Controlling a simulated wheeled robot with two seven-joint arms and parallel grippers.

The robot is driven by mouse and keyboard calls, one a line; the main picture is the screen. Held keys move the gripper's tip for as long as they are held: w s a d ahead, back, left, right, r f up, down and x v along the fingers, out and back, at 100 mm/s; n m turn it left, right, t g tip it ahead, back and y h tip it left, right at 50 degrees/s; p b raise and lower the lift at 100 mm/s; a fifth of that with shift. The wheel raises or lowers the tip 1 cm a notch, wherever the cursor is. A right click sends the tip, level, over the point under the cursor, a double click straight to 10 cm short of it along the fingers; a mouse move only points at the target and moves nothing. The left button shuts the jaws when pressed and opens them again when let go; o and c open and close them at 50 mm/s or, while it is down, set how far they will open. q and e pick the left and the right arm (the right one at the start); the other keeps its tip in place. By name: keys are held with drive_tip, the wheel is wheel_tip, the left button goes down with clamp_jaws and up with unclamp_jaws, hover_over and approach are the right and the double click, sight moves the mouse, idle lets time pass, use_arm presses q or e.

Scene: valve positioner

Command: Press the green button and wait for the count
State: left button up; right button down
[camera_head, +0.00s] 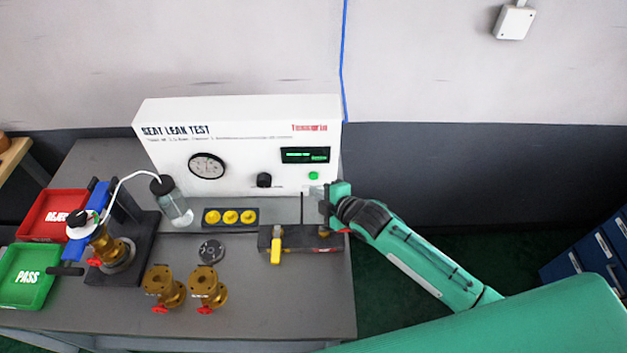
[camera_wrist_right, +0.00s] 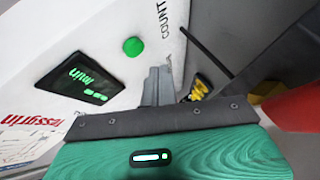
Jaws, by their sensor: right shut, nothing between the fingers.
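The green button (camera_head: 313,175) is on the front of the white seat leak test panel (camera_head: 235,190), below the dark display (camera_head: 305,155). In the right wrist view the green button (camera_wrist_right: 133,47) is uncovered, beside the printed word COUNT and the lit display (camera_wrist_right: 80,84). My right gripper (camera_head: 318,193) is just in front of the panel, below the button. Its fingers (camera_wrist_right: 158,85) are shut and empty, with their tips a little to the side of the button in the wrist view. Whether they touch the panel is unclear. My left gripper is not in view.
A gauge (camera_head: 207,165) and black knob (camera_head: 264,180) are on the panel. A clamped brass valve (camera_head: 108,248) and a bottle (camera_head: 172,203) stand left. Two brass valves (camera_head: 165,287) (camera_head: 207,287) stand in front. A dark block with a yellow handle (camera_head: 276,247) lies below my gripper. Red (camera_head: 35,228) and green (camera_head: 12,293) trays are at far left.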

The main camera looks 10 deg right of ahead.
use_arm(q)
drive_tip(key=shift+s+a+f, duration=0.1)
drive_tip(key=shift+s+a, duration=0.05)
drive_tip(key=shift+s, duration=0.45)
use_arm(e)
drive_tip(key=shift+w+d+r, duration=0.1)
drive_tip(key=shift+w+d, duration=0.1)
drive_tip(key=shift+w, duration=0.7)
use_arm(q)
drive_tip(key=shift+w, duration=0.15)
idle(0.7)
use_arm(e)
drive_tip(key=shift+w+d, duration=0.1)
drive_tip(key=shift+w, duration=0.3)
drive_tip(key=shift+w+d, duration=0.1)
drive_tip(key=shift+w, duration=0.3)
idle(0.5)
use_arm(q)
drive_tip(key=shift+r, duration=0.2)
use_arm(e)
drive_tip(key=shift+s, duration=0.15)
use_arm(q)
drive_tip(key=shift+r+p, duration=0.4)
drive_tip(key=shift+p, duration=0.15)
use_arm(e)
drive_tip(key=shift+s+a, duration=0.2)
drive_tip(key=shift+s, duration=0.5)
